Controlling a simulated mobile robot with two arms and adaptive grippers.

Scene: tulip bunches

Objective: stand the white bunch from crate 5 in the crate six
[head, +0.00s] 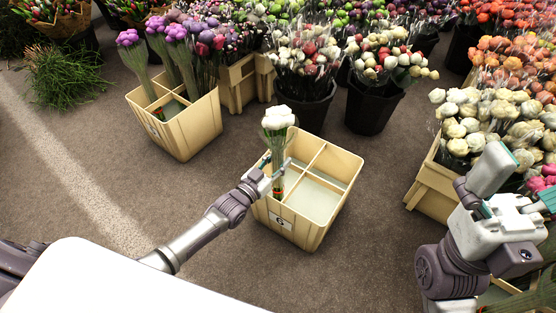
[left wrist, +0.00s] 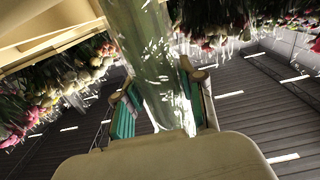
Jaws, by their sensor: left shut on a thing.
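The white bunch (head: 278,117) is upright, with wrapped green stems and a red band low down. My left gripper (head: 274,176) is shut on its stems. The wrapped stems (left wrist: 145,60) pass between the teal finger pads in the left wrist view. In the head view the stems' lower end shows within the outline of crate six (head: 320,225), over its left part. I cannot tell if the stems touch the crate floor. The crate has dividers, and its other visible compartments look empty. My right gripper (head: 528,177) is at the right edge; its finger state is unclear.
A crate with purple bunches (head: 188,137) stands at left; its label is unreadable. Black buckets (head: 372,108) of tulips stand behind crate six. A crate of cream tulips (head: 430,190) stands at right. The floor left of crate six is clear.

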